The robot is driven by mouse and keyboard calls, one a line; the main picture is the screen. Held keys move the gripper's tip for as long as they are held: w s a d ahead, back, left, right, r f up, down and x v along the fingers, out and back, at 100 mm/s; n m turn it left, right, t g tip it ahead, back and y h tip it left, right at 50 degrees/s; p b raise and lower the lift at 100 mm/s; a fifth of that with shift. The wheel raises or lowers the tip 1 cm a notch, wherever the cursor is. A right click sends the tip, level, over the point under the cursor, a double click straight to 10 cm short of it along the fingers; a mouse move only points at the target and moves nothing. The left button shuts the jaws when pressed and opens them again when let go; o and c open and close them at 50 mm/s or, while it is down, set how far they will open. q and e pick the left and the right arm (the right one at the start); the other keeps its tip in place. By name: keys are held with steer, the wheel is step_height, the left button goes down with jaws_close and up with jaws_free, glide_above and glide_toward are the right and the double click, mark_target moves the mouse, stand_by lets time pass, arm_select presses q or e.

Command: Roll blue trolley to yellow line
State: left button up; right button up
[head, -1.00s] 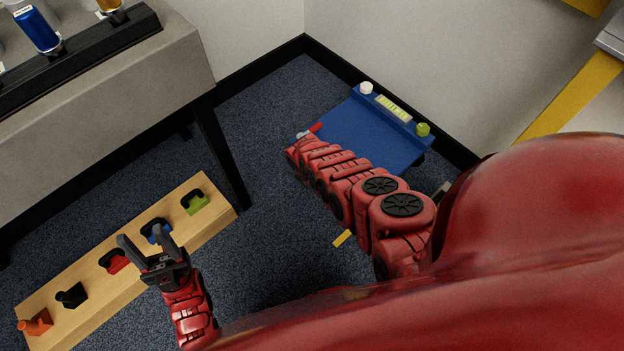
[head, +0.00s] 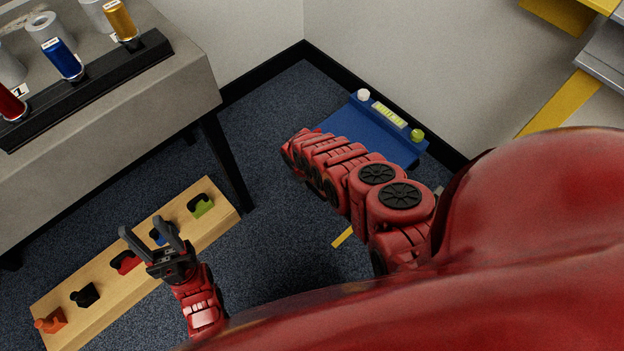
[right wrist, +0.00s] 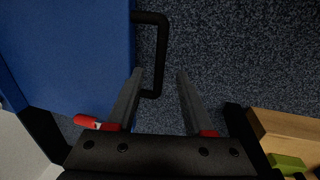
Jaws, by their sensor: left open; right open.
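The blue trolley (head: 385,135) stands on the carpet near the room corner, with a white knob, a green knob and a level-like strip along its far edge. My right arm hides its near part in the head view. In the right wrist view the trolley (right wrist: 70,55) fills the left side, and its black handle (right wrist: 162,50) sticks out to the right. My right gripper (right wrist: 160,72) is open, with the handle's lower end between its fingers; contact cannot be told. A short piece of yellow line (head: 343,237) shows on the floor beside my right arm. My left gripper (head: 144,226) is open and empty.
A wooden board (head: 110,290) with several coloured pegs lies on the floor at left. A grey table (head: 150,100) with cans in a black rack (head: 90,90) stands behind it. Walls close in behind the trolley. Carpet (head: 270,150) is clear between table and trolley.

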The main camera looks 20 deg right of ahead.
step_height(320, 180, up, 11)
steer(key=a+p, duration=0.2)
steer(key=p, duration=0.2)
steer(key=shift+s+f, duration=0.15)
steer(key=shift+s, duration=0.25)
